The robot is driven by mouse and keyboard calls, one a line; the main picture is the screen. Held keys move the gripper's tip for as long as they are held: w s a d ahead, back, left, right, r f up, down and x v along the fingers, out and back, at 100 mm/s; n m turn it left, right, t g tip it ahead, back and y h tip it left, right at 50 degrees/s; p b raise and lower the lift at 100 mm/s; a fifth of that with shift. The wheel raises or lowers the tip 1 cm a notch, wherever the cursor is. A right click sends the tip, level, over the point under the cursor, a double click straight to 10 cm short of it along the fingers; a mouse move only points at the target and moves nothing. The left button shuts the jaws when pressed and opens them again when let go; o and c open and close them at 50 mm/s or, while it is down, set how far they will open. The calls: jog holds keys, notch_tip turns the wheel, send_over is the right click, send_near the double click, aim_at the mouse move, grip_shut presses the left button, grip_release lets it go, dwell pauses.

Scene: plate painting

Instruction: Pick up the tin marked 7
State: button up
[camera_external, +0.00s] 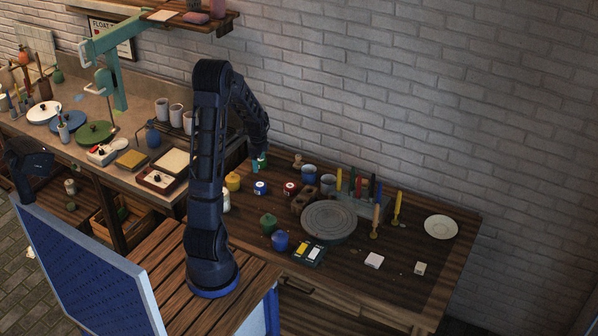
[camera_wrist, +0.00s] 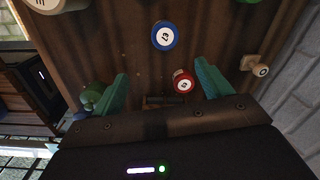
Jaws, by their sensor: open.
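A blue tin (camera_wrist: 165,36) with a white round label shows at the top middle of the wrist view. Its mark looks like a 7 but is small and turned. A red tin (camera_wrist: 183,80) with another mark on its label stands nearer, close to the right finger. In the external view the blue tin (camera_external: 260,187) and the red tin (camera_external: 290,188) stand side by side on the wooden table (camera_external: 400,285). My gripper (camera_wrist: 160,88) is open with its teal fingers apart. In the external view my gripper (camera_external: 259,163) hangs above and behind the blue tin.
A yellow pot (camera_external: 233,181) stands left of the blue tin. A brown block (camera_external: 303,201), a grey turntable (camera_external: 329,222) and a rack of coloured sticks (camera_external: 360,202) lie to the right. The brick wall (camera_external: 400,100) rises behind.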

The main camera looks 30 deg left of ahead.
jog(key=m, duration=0.2)
send_near(260, 184)
jog(key=shift+s+a, duration=0.1)
jog(key=shift+a, duration=0.2)
jog(key=shift+d+f, duration=0.2)
jog(key=shift+f, duration=5.15)
jog(key=c, duration=1.1)
